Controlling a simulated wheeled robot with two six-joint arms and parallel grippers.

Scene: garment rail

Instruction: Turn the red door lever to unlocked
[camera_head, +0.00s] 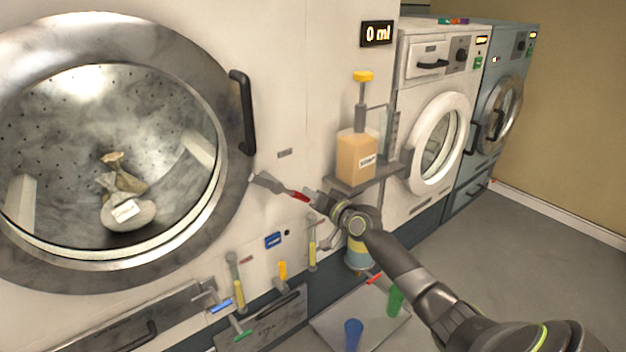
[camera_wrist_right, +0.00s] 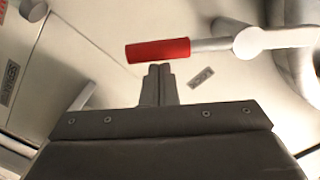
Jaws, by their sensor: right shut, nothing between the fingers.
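The door lever has a red grip (camera_head: 299,195) and a grey arm (camera_head: 268,183). It sits on the washer front at the right rim of the big round door and points to the right, slightly down. In the right wrist view the red grip (camera_wrist_right: 158,50) lies across, with its pale arm and pivot (camera_wrist_right: 248,44) to the right. My right gripper (camera_head: 314,200) is at the grip's free end in the head view. In the wrist view its fingers (camera_wrist_right: 158,69) are shut and empty, just below the grip. I cannot tell whether they touch it. My left gripper is out of view.
The round door (camera_head: 228,200) with a black handle (camera_head: 242,112) shows sacks behind its glass. A soap bottle (camera_head: 358,155) stands on a shelf (camera_head: 362,182) above my right arm. Several tools hang below the lever. Two more machines stand at the right, beside open floor.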

